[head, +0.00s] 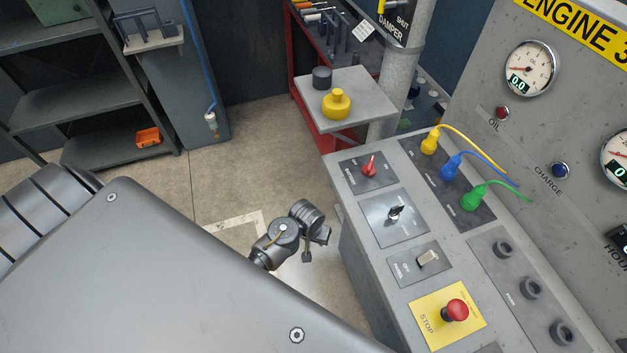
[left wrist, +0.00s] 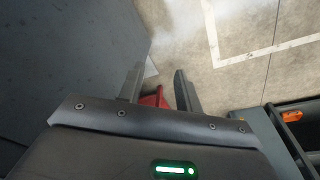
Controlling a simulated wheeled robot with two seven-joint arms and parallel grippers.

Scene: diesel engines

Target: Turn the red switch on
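The red switch (head: 369,168) is a small red lever on a dark plate at the far left corner of the grey console (head: 347,235) in the head view. Its lever points upward in the picture; its labels are too small to read surely. My left gripper (head: 317,244) hangs beside the console's left side, below and left of the switch and apart from it. In the left wrist view the left gripper (left wrist: 158,88) has its fingers parted. A dark red patch (left wrist: 152,99) shows beyond them, perhaps the red cart. My right gripper is out of view.
Yellow, blue and green plugs (head: 451,165), a key switch (head: 395,213), a rocker switch (head: 428,258) and a red stop button (head: 455,309) crowd the console. A grey shelf with a yellow object (head: 337,103) stands behind the switch.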

